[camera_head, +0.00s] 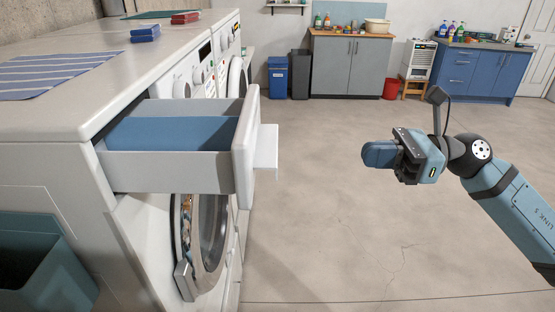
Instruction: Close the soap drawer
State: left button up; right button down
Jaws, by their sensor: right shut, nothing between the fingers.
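The soap drawer (170,170) is pulled well out of the front of the nearest white washing machine (55,165), at the left. It has pale grey walls, a blue inside, a white front panel (244,150) and a pale handle (266,147) that juts to the right. My right gripper (378,154) is to the right of the drawer, over the open floor. It points left, its fingers are together and it holds nothing. A wide gap lies between it and the drawer handle. My left gripper is not in view.
A round washer door (203,235) shows below the drawer. A striped cloth (45,72) and a blue box (145,34) lie on the machine top. A teal bin (40,265) stands at the lower left. The floor (330,220) between drawer and gripper is clear. Cabinets (350,68) line the back wall.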

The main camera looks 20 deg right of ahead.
jog(key=p+x, duration=0.5)
jog(key=x, duration=0.8)
jog(key=shift+a, duration=0.3)
jog(key=shift+a, duration=0.1)
jog(key=p, duration=0.5)
send_near(181, 138)
jog(key=a, duration=0.3)
jog(key=a+f, duration=0.1)
jog(key=a, duration=0.7)
jog(key=shift+w+f, duration=0.2)
jog(key=shift+w, duration=0.2)
